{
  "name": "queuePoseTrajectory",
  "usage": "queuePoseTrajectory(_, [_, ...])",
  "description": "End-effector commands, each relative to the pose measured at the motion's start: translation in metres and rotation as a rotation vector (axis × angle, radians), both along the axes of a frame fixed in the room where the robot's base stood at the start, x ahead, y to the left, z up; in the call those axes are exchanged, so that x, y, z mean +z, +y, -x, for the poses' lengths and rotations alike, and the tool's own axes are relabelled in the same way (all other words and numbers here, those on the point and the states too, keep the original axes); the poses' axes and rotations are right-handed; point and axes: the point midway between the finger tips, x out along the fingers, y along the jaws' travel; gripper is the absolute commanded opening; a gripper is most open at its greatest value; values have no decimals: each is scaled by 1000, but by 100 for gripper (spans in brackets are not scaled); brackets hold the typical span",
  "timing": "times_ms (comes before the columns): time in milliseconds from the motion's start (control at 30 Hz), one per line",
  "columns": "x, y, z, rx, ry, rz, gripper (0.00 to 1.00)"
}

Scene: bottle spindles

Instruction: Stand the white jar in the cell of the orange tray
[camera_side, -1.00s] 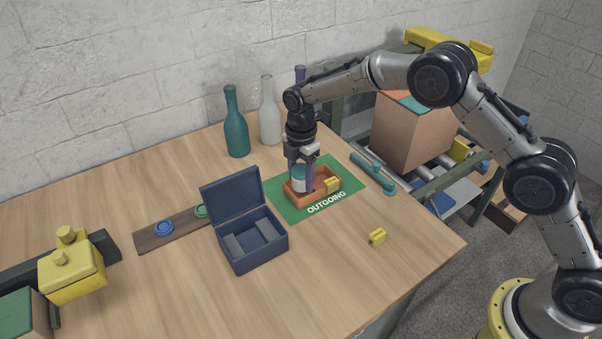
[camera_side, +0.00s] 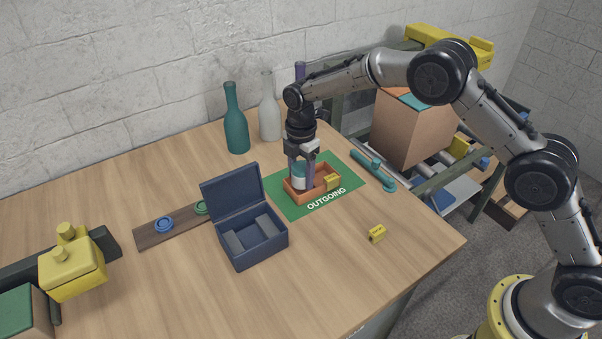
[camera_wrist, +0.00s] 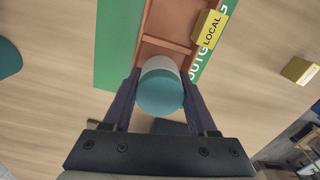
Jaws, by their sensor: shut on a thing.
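The white jar (camera_side: 298,183) has a teal lid and stands upright between the fingers of my gripper (camera_side: 302,178). My gripper points straight down and is shut on the jar, one finger on each side. In the wrist view, the jar's teal lid (camera_wrist: 160,94) shows between the two fingers (camera_wrist: 160,92). The orange tray (camera_side: 314,197) lies on the green mat. The jar is at the tray's left end, over or in a cell there. I cannot tell whether its base touches the tray floor. The wrist view shows the tray's divider and empty floor (camera_wrist: 172,20) beyond the jar.
A yellow LOCAL block (camera_wrist: 211,28) sits at the tray's side. A green OUTGOING mat (camera_side: 288,208) lies under the tray. An open navy box (camera_side: 255,247) stands to the left. Bottles (camera_side: 236,125) stand behind. Another yellow block (camera_side: 377,233) lies front right; the table around it is clear.

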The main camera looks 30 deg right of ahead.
Motion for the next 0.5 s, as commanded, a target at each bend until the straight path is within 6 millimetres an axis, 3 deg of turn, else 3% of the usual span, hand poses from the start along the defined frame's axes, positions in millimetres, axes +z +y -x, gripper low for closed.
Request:
queuePoseTrajectory(133, [1, 0, 0, 0, -1, 0, 0])
queuePoseTrajectory(167, [0, 0, 0, 0, -1, 0, 60])
queuePoseTrajectory(200, [0, 0, 0, 0, -1, 0, 67])
queuePoseTrajectory(333, [0, 0, 0, 0, -1, 0, 90])
queuePoseTrajectory(500, [0, 0, 0, 0, -1, 0, 93])
